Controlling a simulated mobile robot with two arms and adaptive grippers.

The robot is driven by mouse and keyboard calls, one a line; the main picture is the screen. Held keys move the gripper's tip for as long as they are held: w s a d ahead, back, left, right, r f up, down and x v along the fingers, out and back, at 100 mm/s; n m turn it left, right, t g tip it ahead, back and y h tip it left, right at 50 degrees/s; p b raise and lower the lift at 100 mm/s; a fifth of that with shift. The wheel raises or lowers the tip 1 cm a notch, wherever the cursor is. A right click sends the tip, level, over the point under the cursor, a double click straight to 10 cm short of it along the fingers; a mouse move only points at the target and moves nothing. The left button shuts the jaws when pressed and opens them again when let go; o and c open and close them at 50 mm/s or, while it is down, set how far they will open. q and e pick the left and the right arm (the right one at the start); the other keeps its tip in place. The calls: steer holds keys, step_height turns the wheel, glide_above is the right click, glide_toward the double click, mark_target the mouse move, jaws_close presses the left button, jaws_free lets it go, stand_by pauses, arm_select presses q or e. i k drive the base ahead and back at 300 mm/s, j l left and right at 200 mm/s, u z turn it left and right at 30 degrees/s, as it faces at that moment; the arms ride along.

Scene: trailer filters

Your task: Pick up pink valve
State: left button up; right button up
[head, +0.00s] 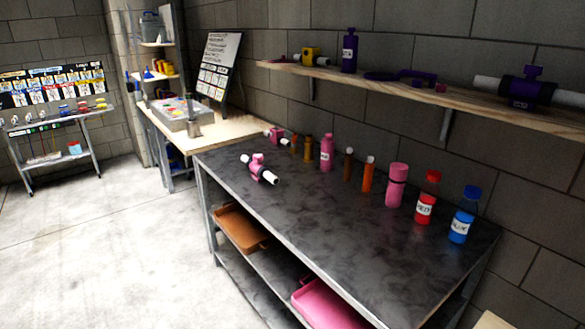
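A pink valve (257,167) with white pipe ends lies on the dark workbench (300,225) near its left front edge, with a knob on top. A second, darker pink valve-like piece (276,136) with a white pipe end lies farther back at the bench's far end. Neither of my grippers shows in the head view.
Along the bench's wall side stand brown bottles, pink bottles (326,152) (397,185), an orange tube (368,175), a red bottle (427,198) and a blue bottle (463,214). A wooden shelf (430,96) overhangs them. The front bench top is clear; trays sit below.

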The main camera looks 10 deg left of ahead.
mark_target(261, 172)
steer(key=i+j+z, duration=0.35)
steer(key=j, duration=0.2)
steer(key=i+j+z, duration=0.2)
steer(key=j, duration=0.15)
steer(key=j+z, duration=0.15)
steer(key=j, duration=0.15)
